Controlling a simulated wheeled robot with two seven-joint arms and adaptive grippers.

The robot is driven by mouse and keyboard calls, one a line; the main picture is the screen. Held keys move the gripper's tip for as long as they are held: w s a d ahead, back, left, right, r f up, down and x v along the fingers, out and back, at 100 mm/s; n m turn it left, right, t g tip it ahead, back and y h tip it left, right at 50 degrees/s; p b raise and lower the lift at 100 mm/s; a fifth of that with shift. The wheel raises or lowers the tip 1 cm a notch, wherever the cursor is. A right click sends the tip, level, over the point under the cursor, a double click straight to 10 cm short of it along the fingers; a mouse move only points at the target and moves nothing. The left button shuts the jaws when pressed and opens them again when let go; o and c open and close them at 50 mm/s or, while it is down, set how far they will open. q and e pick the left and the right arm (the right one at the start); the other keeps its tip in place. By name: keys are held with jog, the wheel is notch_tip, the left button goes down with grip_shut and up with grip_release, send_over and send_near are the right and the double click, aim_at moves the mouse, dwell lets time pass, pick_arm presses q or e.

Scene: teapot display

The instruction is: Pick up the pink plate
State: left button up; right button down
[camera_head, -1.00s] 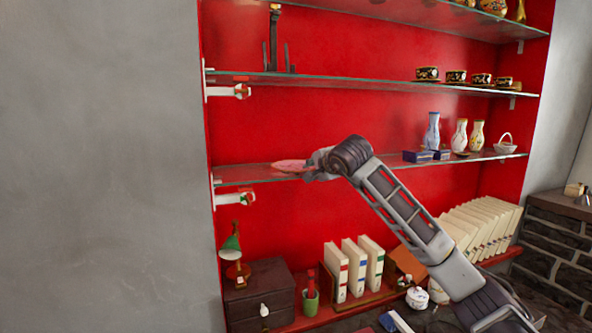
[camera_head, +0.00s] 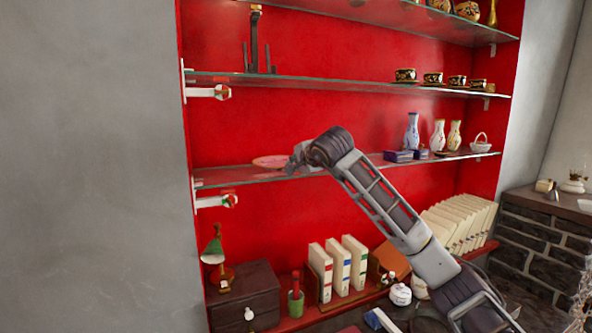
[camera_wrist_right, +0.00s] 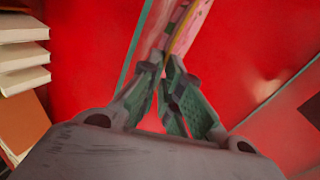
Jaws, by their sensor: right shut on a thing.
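The pink plate (camera_head: 271,161) is at the left end of the middle glass shelf (camera_head: 240,178) in the head view. My right gripper (camera_head: 294,163) is at the plate's right side. In the right wrist view, the plate (camera_wrist_right: 181,28) shows edge-on at the top, with a yellowish rim line. The fingertips of my right gripper (camera_wrist_right: 172,66) are closed together on its near edge. Whether the plate is touching the shelf is hard to tell. My left gripper is not in view.
Blue boxes (camera_head: 398,156), vases (camera_head: 412,132) and a small basket (camera_head: 480,144) stand farther right on the same shelf. The upper glass shelf (camera_head: 330,82) is above the plate. Binders (camera_head: 320,271) and a drawer box (camera_head: 245,294) are below.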

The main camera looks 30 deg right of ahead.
notch_tip(320, 180, up, 8)
dwell(0.6)
jog(key=shift+r, duration=0.1)
